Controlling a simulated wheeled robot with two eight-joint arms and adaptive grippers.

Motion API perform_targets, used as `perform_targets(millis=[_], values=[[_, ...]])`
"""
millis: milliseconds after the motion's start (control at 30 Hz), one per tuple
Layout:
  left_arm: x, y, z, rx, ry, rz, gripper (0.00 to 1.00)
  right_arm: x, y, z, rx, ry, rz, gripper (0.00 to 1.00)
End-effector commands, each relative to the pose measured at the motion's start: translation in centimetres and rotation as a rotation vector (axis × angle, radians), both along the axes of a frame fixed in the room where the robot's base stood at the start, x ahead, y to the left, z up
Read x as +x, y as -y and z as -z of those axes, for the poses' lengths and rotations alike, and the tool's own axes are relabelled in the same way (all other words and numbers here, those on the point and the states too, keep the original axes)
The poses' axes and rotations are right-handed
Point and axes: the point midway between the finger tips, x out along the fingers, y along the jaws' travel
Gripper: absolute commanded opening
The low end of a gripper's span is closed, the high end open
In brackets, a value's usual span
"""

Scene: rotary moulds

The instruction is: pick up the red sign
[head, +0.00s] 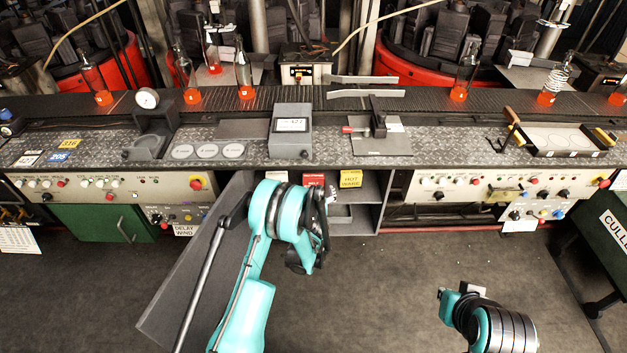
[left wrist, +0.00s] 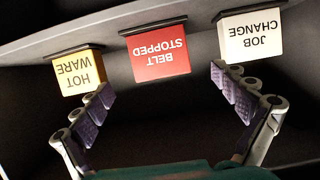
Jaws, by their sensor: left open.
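The red sign (left wrist: 158,52) reads BELT STOPPED and hangs upside down in the left wrist view, between two other signs. In the head view the red sign (head: 313,179) shows at the shelf opening under the bench, just above my left gripper. My left gripper (left wrist: 162,84) is open and empty. Its two fingers stand apart on either side below the red sign, with a gap to it. In the head view my left arm partly hides the opening. Of my right arm only a part shows at the lower right; its fingers are not visible.
The yellow HOT WARE sign (left wrist: 80,73) and white JOB CHANGE sign (left wrist: 251,36) flank the red one, close to the finger lines. A grey door (head: 185,275) stands open left of my arm. The conveyor (head: 415,103) carries bottles. Floor between my arms is clear.

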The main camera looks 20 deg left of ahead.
Motion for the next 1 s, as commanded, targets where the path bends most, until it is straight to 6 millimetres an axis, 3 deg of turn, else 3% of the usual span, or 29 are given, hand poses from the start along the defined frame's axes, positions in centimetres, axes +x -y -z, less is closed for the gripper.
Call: perform_targets(millis=[600,867,1000], values=[[6.7,-2.0,3.3,0.000,0.004,0.001,0.98,0.0,0.0,3.3,0.000,0.000,0.000,0.00],[7.0,-2.0,3.1,0.000,0.003,0.001,0.98,0.0,0.0,3.2,0.000,0.000,0.000,0.00],[6.9,-2.0,3.1,0.000,0.003,0.001,0.63,0.0,0.0,3.2,0.000,0.000,0.000,0.00]])
